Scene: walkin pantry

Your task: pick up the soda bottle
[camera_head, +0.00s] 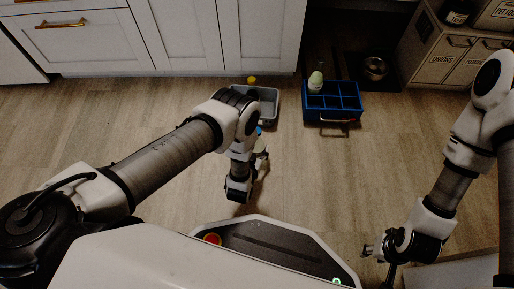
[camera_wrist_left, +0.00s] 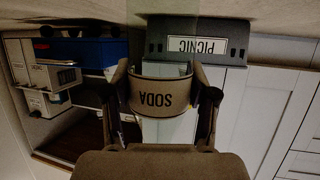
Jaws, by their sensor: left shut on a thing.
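The soda bottle (camera_wrist_left: 164,93) shows in the left wrist view with a tan label reading SODA upside down in the picture. Its body is see-through at the picture's top and pale below the label. My left gripper (camera_wrist_left: 164,98) is shut on it, one finger on each side of the label. In the head view my left gripper (camera_head: 262,158) hangs over the floor in front of the grey bin, partly hidden by my wrist, and the bottle cannot be made out clearly. My right gripper (camera_head: 378,259) is low at the right, its fingers apart and empty.
The grey bin (camera_head: 274,118), labelled PICNIC in the wrist view (camera_wrist_left: 235,42), stands on the floor. A blue divided crate (camera_head: 333,115) is right of it, with a pale green bottle (camera_head: 316,82). A metal bowl (camera_head: 374,68) is behind. White cabinets (camera_head: 190,35) line the back.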

